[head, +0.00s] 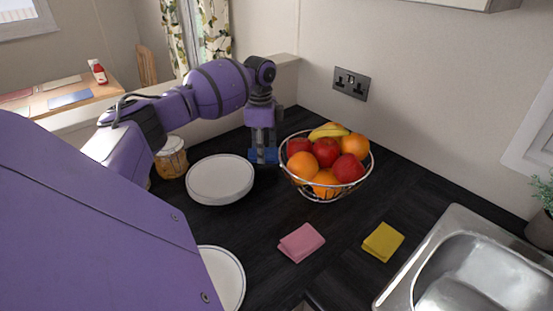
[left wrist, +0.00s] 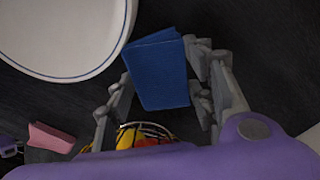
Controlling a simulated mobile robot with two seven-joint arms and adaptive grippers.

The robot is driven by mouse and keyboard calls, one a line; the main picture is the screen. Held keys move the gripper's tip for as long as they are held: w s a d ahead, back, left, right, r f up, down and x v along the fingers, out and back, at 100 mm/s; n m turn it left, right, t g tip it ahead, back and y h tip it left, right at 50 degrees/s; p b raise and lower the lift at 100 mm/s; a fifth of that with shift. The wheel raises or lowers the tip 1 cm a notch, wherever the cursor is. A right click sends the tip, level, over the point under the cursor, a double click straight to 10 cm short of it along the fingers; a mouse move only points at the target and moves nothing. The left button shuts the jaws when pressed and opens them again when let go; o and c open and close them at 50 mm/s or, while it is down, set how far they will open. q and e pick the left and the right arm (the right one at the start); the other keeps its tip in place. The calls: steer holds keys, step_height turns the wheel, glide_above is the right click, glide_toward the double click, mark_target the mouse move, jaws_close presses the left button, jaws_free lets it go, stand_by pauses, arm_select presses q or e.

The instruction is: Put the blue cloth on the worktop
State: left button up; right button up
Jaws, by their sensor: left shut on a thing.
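The blue cloth (head: 254,155) is a small folded piece between the fingers of my left gripper (head: 264,159), behind the plate and left of the fruit bowl in the head view. The left wrist view shows the blue cloth (left wrist: 158,72) between both fingers of the left gripper (left wrist: 160,68), which is shut on it. The gripper points down at the dark worktop (head: 250,226). The cloth is low, close to the worktop; I cannot tell whether it touches. My right gripper is not in view.
A wire fruit bowl (head: 316,191) stands just right of the gripper. A white plate (head: 220,178) and a jar (head: 171,158) are to the left. A pink cloth (head: 301,242) and a yellow cloth (head: 383,241) lie in front, near the sink (head: 480,262). Worktop between them is clear.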

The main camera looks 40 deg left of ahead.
mark_target(275, 159)
arm_select(q)
steer(key=d+f, duration=0.2)
steer(key=d, duration=0.1)
steer(key=d+f+p, duration=0.1)
steer(key=d, duration=0.1)
steer(key=shift+w, duration=0.25)
steer(key=shift+d+f, duration=0.15)
steer(key=shift+f, duration=0.05)
steer(key=shift+f, duration=0.2)
steer(key=o, duration=1.1)
steer(key=shift+r, duration=0.1)
step_height(275, 159, up, 12)
